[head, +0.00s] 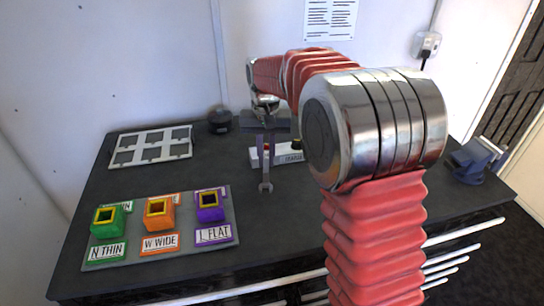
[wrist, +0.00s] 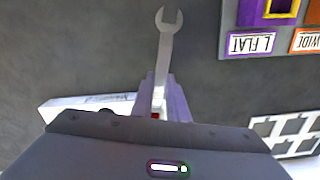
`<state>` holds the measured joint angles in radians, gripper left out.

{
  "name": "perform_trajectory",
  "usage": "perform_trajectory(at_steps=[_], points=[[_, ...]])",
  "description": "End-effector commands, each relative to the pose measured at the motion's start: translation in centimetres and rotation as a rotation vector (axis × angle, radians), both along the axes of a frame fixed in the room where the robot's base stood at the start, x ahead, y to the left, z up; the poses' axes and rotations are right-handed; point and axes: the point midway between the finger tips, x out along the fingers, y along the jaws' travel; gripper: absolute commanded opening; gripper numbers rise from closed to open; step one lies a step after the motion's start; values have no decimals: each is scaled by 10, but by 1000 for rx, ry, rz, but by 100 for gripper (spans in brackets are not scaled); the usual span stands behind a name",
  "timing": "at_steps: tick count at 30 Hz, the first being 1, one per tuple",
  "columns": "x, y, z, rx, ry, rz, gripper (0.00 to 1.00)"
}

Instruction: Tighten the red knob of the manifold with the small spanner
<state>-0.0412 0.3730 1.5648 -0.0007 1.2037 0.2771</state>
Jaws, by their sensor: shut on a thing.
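My gripper (head: 265,148) is shut on the small spanner (head: 266,178), a grey open-ended tool. In the wrist view the spanner (wrist: 167,50) stands out from between the purple fingers (wrist: 163,98), its open jaw pointing away from me. The manifold (head: 288,157) is a white block behind the spanner in the head view, with a dark and brass-coloured fitting (head: 297,144) on top. In the wrist view part of the manifold (wrist: 75,103) shows beside and below the fingers. A small red patch (wrist: 155,116) shows between the fingers; I cannot tell whether it is the red knob.
A grey board (head: 232,240) with green, orange and purple sockets lies at the front left. A pale frame with dark panels (head: 151,147) lies at the back left. A dark round object (head: 220,120) stands by the wall. A blue vise-like object (head: 475,160) is at the right edge.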

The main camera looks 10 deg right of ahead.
Motion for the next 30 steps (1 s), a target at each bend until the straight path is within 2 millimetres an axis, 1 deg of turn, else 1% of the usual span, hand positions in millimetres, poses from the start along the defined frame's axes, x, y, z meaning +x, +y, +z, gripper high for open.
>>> perform_trajectory(at_steps=[12,30], points=[[7,17,0,0,-2,-213,0],[23,36,0,0,-4,-527,0]])
